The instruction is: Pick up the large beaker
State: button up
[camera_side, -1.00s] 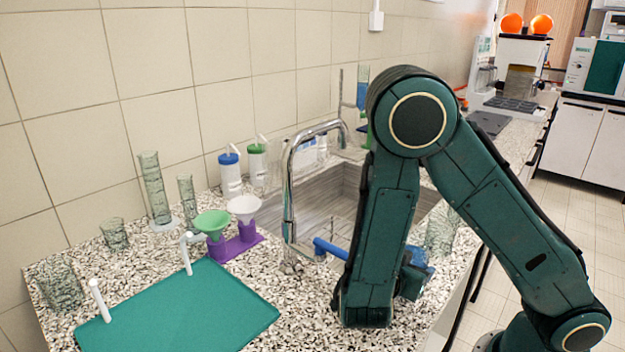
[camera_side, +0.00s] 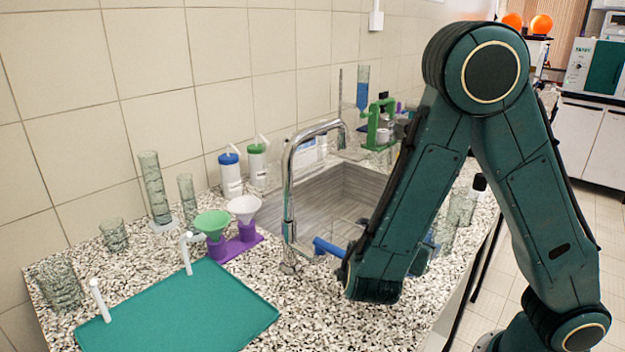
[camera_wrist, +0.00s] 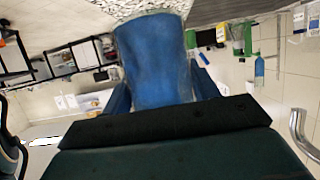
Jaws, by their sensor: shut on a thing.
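My gripper (camera_wrist: 160,91) shows in the wrist view with a blue finger on each side of a wide, round vessel. It is shut on this vessel, which I take to be the large beaker (camera_wrist: 155,55); it looks blue between the fingers, with a pale grey rim at the top of the picture. In the side view my arm hides most of the gripper. Whether the beaker touches the counter cannot be told.
More glassware (camera_side: 460,209) stands on the right counter by a black-topped bottle (camera_side: 479,182). The sink (camera_side: 345,190) and tap (camera_side: 289,200) lie left of my arm. A green stand (camera_side: 379,124) is behind. Funnels (camera_side: 212,222) and a green mat (camera_side: 180,310) are left.

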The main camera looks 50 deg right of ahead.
jog(key=shift+r, duration=1.85)
jog(key=shift+r, duration=0.15)
jog(key=shift+d, duration=0.15)
jog(key=shift+w+d+f, duration=0.1)
jog(key=shift+w+d, duration=0.15)
jog(key=shift+d, duration=0.3)
jog(key=shift+w+d+f, duration=0.1)
jog(key=shift+w+d, duration=0.15)
jog(key=shift+d, duration=0.25)
jog(key=w+d+f, duration=0.2)
jog(key=w+d, duration=0.3)
jog(key=d, duration=0.2)
jog(key=w+d+f, duration=0.3)
jog(key=w+d, duration=0.2)
jog(key=d, duration=0.2)
jog(key=r+x, duration=0.1)
jog(key=x, duration=0.7)
jog(key=w+d+r+x, duration=0.1)
jog(key=r+x, duration=0.1)
jog(key=x, duration=0.6)
jog(key=shift+w+d, duration=0.35)
jog(key=shift+d, duration=0.15)
jog(key=shift+r, duration=0.1)
jog(key=shift+s+r, duration=0.1)
jog(key=shift+s, duration=0.05)
